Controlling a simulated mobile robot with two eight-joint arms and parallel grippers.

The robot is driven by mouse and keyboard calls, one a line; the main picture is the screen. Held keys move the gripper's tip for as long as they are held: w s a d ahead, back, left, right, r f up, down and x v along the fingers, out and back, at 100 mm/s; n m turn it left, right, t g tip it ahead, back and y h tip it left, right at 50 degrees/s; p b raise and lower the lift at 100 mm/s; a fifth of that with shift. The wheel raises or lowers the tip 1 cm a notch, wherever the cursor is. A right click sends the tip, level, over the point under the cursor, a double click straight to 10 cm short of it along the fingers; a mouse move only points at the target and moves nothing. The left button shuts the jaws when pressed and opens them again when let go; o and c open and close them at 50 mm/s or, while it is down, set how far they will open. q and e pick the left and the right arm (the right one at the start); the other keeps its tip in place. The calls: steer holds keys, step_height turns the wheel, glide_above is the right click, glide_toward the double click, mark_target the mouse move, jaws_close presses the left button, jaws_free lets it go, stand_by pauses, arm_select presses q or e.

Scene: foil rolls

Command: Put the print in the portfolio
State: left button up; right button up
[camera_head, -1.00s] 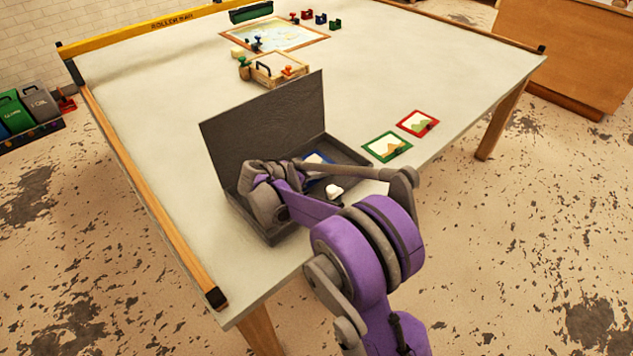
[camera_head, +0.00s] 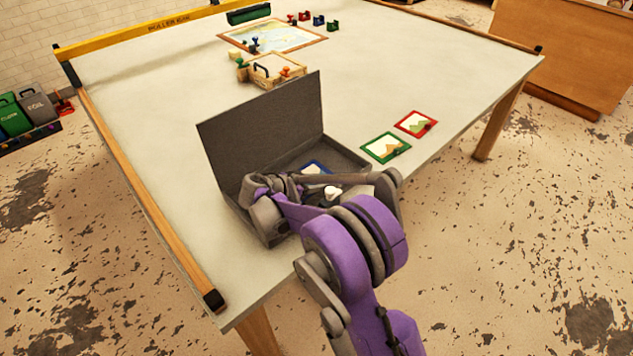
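The portfolio (camera_head: 262,125) is an open dark grey case near the table's front edge, its lid standing up at the back. A print with a blue border (camera_head: 318,167) shows partly inside it, largely covered by my arm. A green-bordered print (camera_head: 386,147) and a red-bordered print (camera_head: 415,123) lie flat on the table to the right of the case. My purple and grey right arm reaches over the case, with its wrist end (camera_head: 272,190) low at the case's left part. The fingers cannot be made out. My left gripper is not in view.
A small white object (camera_head: 332,192) shows in the case beside my arm. The table's middle is clear.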

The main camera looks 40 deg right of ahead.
steer(key=shift+r, duration=0.15)
steer(key=v, duration=1.2)
steer(key=shift+p, duration=0.3)
steer(key=s+n+y, duration=0.1)
steer(key=s, duration=0.1)
steer(key=s+a+n+y, duration=0.1)
steer(key=s+n, duration=0.1)
steer(key=s, duration=0.1)
steer(key=s+n+y, duration=0.1)
steer(key=s+n, duration=0.1)
steer(key=shift+s+a+t+y, duration=0.25)
steer(key=shift+a+t+y, duration=0.05)
steer(key=s+a+n+y, duration=0.1)
steer(key=s, duration=0.1)
steer(key=s+a+f+n+y, duration=0.1)
steer(key=s, duration=0.1)
steer(key=s+a+n+t+y, duration=0.1)
steer(key=s+n, duration=0.1)
steer(key=shift+s+f, duration=0.2)
steer(key=shift+s, duration=0.15)
steer(key=s+a+f+n+t+y, duration=0.1)
steer(key=s+a+f+n+y, duration=0.1)
steer(key=s+a+n, duration=0.2)
steer(key=s+a+f+n+t+y, duration=0.1)
steer(key=s+a+f+n+y, duration=0.1)
steer(key=s, duration=0.5)
steer(key=a+n+y, duration=0.1)
steer(key=a+n, duration=0.1)
steer(key=shift+a+y, duration=0.25)
steer(key=shift+y, duration=0.05)
